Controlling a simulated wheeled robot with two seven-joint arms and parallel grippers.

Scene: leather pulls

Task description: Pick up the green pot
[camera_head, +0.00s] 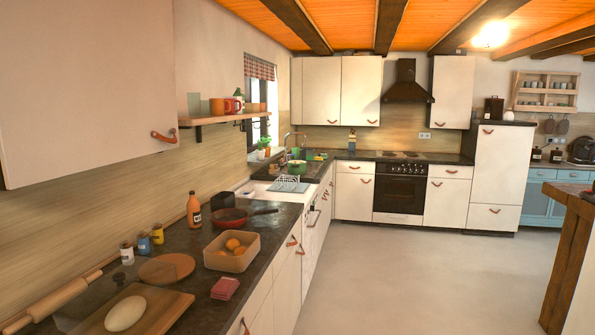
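A small green pot (297,167) stands near the sink, at the far end of the left counter. It is small in the view, and the dish rack partly covers its lower part, so I cannot tell exactly what it rests on. Neither of my grippers is in view.
The left counter (205,238) holds a dough board (165,318), a box of oranges (250,256), a red pan (228,217) and an orange bottle (194,210). A dish rack (290,184) is by the sink. The floor (400,285) is clear; a wooden table (570,240) stands right.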

